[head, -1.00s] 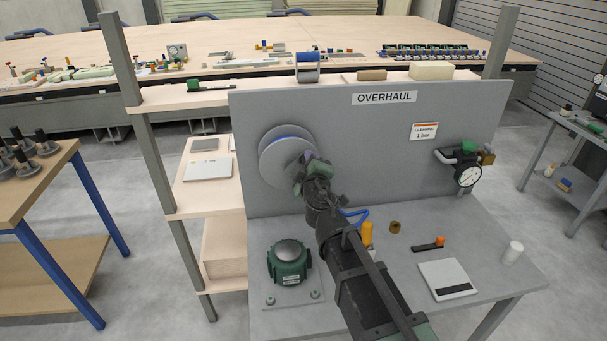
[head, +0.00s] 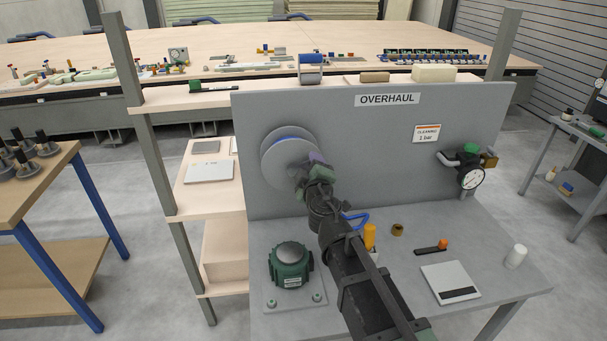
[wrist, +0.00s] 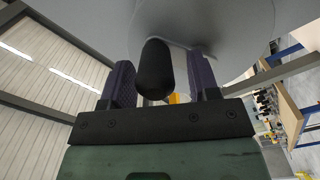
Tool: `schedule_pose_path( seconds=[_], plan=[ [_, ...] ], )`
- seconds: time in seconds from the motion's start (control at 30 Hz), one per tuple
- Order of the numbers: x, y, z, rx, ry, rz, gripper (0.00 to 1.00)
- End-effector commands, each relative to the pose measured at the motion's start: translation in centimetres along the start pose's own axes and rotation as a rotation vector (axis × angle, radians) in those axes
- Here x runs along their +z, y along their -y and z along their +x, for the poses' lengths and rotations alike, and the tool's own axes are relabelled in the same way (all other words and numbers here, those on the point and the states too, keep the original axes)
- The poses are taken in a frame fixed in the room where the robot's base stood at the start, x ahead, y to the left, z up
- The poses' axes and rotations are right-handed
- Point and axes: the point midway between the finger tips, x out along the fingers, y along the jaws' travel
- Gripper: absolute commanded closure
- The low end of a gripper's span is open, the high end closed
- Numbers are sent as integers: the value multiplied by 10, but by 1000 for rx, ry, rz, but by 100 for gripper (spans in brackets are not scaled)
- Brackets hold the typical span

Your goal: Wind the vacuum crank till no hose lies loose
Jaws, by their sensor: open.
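The hose reel, a grey disc (head: 283,152) with a blue line of hose along its rim, is mounted on the upright grey panel (head: 350,150). In the wrist view, the grey disc (wrist: 235,25) fills the upper part, and a black crank knob (wrist: 153,68) stands between the fingers. My gripper (head: 318,165) is at the disc's lower right edge; in the wrist view my gripper (wrist: 163,82) is open, with a gap visible on both sides of the knob. A blue hose loop (head: 356,221) lies on the bench beside my arm, partly hidden by it.
The bench (head: 400,270) carries a green round housing (head: 290,264), a yellow-orange cylinder (head: 370,236), a brass part (head: 397,230), a flat white plate (head: 450,281) and a white cup (head: 516,256). A pressure gauge (head: 472,179) sits on the panel's right side.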

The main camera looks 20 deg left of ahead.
Motion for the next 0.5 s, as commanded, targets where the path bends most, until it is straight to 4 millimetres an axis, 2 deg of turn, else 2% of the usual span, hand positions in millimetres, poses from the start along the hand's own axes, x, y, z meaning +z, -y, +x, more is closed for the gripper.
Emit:
schedule_pose_path(
  seconds=[0.5],
  plan=[
    [1, -1, -63, 1, 2, 0, 45]
  ],
)
